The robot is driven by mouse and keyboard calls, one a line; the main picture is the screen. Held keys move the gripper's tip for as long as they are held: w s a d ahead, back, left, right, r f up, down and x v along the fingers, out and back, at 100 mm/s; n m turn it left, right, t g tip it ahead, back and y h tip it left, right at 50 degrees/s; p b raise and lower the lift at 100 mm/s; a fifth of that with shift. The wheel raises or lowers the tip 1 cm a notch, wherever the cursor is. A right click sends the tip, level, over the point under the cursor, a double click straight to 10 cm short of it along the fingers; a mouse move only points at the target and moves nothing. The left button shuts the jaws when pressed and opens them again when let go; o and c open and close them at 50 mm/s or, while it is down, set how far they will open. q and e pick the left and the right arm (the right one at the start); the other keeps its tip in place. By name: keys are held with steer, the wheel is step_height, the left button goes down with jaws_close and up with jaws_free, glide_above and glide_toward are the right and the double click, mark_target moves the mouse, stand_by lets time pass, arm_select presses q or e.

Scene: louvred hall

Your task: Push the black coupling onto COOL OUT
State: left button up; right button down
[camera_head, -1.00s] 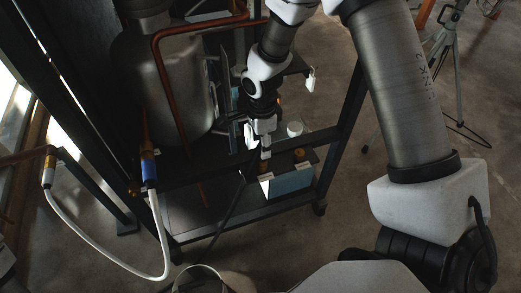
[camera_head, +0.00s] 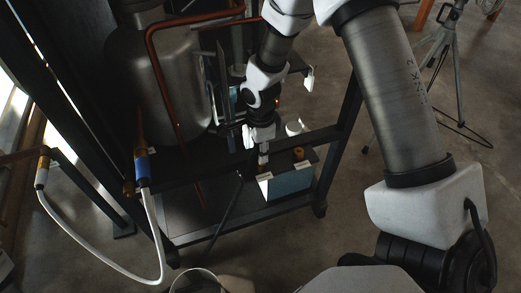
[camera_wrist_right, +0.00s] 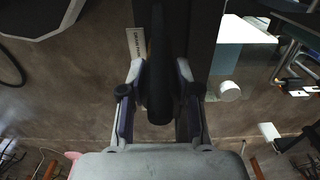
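My right gripper (camera_head: 262,140) is low over the rack's front shelf. In the right wrist view its two fingers (camera_wrist_right: 160,85) stand close on either side of the black coupling (camera_wrist_right: 158,100) and appear shut on it. In the head view the gripper mostly hides the coupling, and a thin black hose (camera_head: 229,205) runs down to the left below it. A pale blue box (camera_head: 291,182) with small labels and a brass-coloured port (camera_head: 298,153) sits just below and right of the gripper. I cannot read which label is COOL OUT. My left gripper is not in view.
A grey tank (camera_head: 165,85) and a copper pipe (camera_head: 152,60) stand left of my right arm. A white hose (camera_head: 95,263) with a blue-sleeved fitting (camera_head: 142,167) loops at the left. A dark rack post (camera_head: 340,145) stands right of the box. A tripod (camera_head: 445,60) is at the far right.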

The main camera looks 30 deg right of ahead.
steer(key=shift+r, duration=0.1)
step_height(320, 180, up, 7)
steer(key=p, duration=0.5)
steer(key=shift+p, duration=0.3)
steer(key=shift+f, duration=0.3)
steer(key=w+a+r+n+p, duration=0.1)
steer(key=a+r+n+p, duration=0.1)
steer(key=n, duration=0.8)
steer(key=w+a+r+n+p, duration=0.2)
steer(key=a+n+p, duration=0.2)
steer(key=a+n, duration=0.3)
steer(key=n, duration=0.3)
steer(key=shift+w+r+n, duration=0.25)
steer(key=shift+r+n, duration=0.05)
steer(key=shift+r, duration=0.05)
